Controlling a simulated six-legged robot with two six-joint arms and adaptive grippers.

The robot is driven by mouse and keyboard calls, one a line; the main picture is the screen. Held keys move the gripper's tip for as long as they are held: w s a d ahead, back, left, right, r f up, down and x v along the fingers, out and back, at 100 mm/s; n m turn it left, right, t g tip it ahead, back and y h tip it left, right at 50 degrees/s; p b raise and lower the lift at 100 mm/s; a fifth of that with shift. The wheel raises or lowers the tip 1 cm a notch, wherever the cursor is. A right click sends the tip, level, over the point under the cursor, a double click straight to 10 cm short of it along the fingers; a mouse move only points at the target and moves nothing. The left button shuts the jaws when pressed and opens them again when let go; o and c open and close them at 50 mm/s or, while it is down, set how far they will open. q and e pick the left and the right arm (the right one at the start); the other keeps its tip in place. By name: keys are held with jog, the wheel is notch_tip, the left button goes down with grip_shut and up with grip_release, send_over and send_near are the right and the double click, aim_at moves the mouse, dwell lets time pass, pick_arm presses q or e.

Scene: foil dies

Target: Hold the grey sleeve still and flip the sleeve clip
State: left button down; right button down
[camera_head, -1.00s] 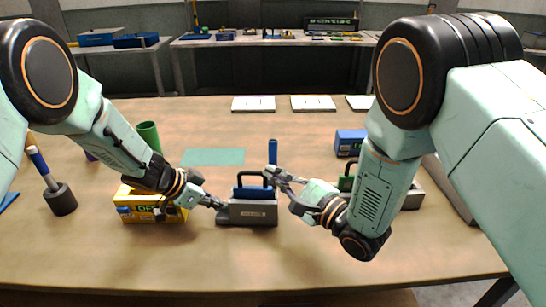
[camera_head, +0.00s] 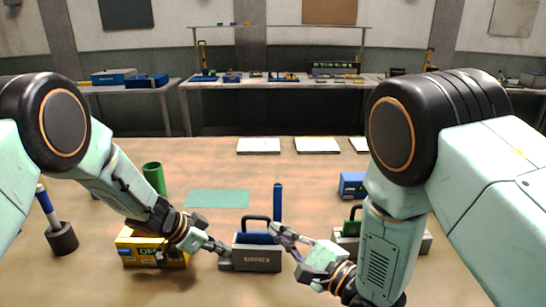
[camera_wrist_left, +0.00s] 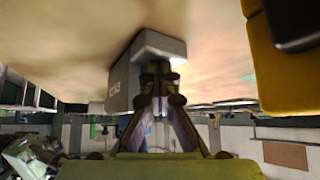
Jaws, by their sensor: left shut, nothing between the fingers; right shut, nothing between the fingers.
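The grey sleeve (camera_head: 257,261) is a labelled block on the table with a dark arched handle (camera_head: 256,219) and a blue part on top. A tall blue upright piece (camera_head: 278,200) stands at its right rear; I cannot tell which part is the clip. My left gripper (camera_head: 226,249) is shut and empty at the sleeve's left end. In the left wrist view its closed fingers (camera_wrist_left: 159,72) overlap the end of the sleeve (camera_wrist_left: 122,82); contact is unclear. My right gripper (camera_head: 277,231) is shut and empty by the handle's right side, above the sleeve's right end.
A similar grey block with a green part (camera_head: 352,229) is partly hidden by my right arm. A blue box (camera_head: 352,184), a green cup (camera_head: 153,177) and a green mat (camera_head: 217,198) lie further back.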

pick_arm(q)
jog(key=shift+r+p, duration=0.6)
jog(key=shift+p, duration=0.35)
notch_tip(320, 180, up, 2)
jog(key=shift+r+p, duration=0.15)
jog(key=shift+p, duration=0.95)
jog(key=shift+w+r+p, duration=0.1)
jog(key=shift+r+p, duration=0.8)
jog(key=shift+p, duration=0.2)
jog(key=shift+r+p, duration=0.85)
jog(key=shift+p, duration=0.05)
jog(key=shift+f, duration=0.2)
